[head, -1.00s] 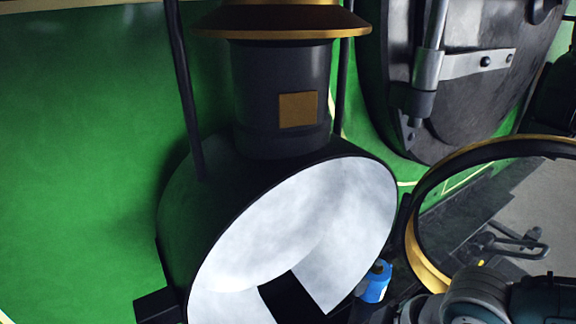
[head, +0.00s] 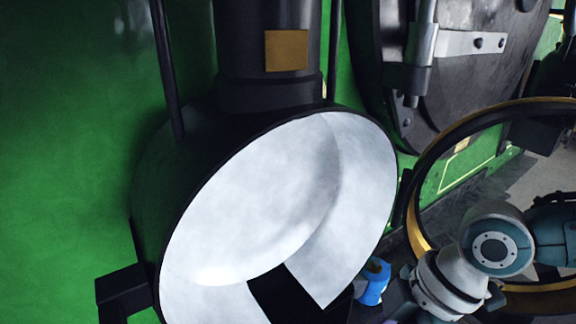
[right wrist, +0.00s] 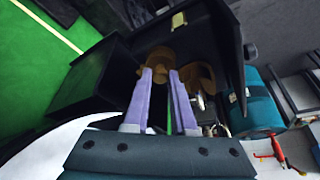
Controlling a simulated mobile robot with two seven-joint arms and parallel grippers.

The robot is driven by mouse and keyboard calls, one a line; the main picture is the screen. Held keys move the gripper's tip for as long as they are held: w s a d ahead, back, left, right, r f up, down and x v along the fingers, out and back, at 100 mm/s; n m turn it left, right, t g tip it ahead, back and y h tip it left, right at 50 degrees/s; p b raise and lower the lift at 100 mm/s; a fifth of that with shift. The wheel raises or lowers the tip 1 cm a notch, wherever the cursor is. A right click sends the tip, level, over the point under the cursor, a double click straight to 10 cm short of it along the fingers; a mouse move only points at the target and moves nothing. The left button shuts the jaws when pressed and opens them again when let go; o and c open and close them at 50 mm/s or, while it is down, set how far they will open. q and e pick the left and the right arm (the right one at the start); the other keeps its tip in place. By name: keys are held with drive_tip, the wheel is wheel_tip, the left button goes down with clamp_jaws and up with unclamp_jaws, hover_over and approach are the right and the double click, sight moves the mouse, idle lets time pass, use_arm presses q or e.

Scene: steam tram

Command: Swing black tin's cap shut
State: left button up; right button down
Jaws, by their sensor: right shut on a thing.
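In the right wrist view a dark box-like body (right wrist: 85,85), seemingly the black tin, stands left of my fingers. A dark panel (right wrist: 232,50) juts out to the right above them; it may be the cap, but I cannot tell for sure. My right gripper (right wrist: 162,74) has its two pale fingers closed on a brown, brass-like piece (right wrist: 159,58) under that panel. A second brown piece (right wrist: 198,78) is just to the right. In the head view my right arm reaches in from the right; its fingers are not clear there. My left gripper is not in view.
A large black lamp (head: 150,200) with a white inside (head: 270,210) fills the middle of the head view. A brass-edged ring (head: 412,225) and a small blue object (head: 374,282) are beside my right arm. Green bodywork (head: 70,150) stands behind.

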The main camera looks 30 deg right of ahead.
drive_tip(key=c, duration=0.7)
unclamp_jaws()
drive_tip(key=shift+b+v, duration=0.65)
drive_tip(key=shift+v, duration=4.3)
drive_tip(key=shift+a, duration=0.1)
